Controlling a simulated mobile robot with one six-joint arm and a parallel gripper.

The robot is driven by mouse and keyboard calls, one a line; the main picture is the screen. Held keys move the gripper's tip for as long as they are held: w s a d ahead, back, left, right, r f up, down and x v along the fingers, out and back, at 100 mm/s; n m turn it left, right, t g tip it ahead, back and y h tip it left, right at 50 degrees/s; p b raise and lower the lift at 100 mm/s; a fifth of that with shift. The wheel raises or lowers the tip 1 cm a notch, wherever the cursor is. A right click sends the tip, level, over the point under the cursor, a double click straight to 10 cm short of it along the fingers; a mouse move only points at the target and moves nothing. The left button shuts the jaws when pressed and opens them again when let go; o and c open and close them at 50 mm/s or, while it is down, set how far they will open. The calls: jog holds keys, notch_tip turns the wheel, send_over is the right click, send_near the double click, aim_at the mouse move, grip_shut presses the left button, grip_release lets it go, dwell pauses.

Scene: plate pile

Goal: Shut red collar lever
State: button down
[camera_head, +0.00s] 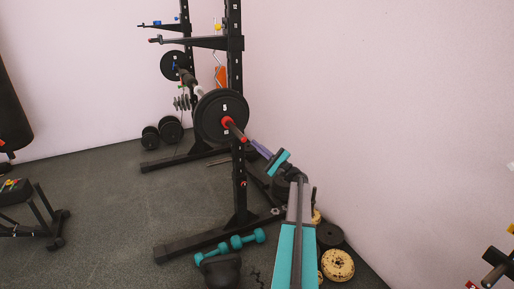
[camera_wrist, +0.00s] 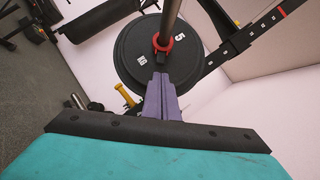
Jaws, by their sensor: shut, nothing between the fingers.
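The red collar (camera_head: 227,122) sits around the barbell sleeve, against the outer face of the black plate (camera_head: 210,117). In the wrist view the red collar (camera_wrist: 171,46) rings the bar just beyond my fingers, with a small dark piece, possibly its lever, at its lower edge. I cannot tell the lever's angle. My gripper (camera_head: 253,143) has purple fingers and is close to the sleeve's outer end. In the wrist view my gripper (camera_wrist: 160,77) is shut and empty, its tips just below the collar. I cannot tell whether they touch it.
The barbell rests on a black rack (camera_head: 236,60) beside the pale wall. Teal dumbbells (camera_head: 248,239) and a speckled yellow plate (camera_head: 337,265) lie on the floor below my arm. A bench (camera_head: 40,215) stands at the left. The middle floor is clear.

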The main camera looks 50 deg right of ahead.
jog(key=p+x, duration=0.3)
jog(key=x, duration=0.4)
jog(key=shift+w, duration=0.25)
dwell(0.4)
jog(key=shift+x, duration=1.4)
dwell(0.8)
jog(key=shift+w+r+b, duration=0.15)
jog(key=shift+w+b, duration=0.25)
dwell(0.4)
jog(key=shift+w+a+r, duration=0.15)
jog(key=shift+r, duration=0.05)
dwell(0.4)
jog(key=d+f+b+v, duration=0.1)
jog(key=b+v, duration=0.4)
jog(key=v, duration=0.5)
dwell(0.9)
jog(key=shift+w+d, duration=0.1)
jog(key=shift+w, duration=0.05)
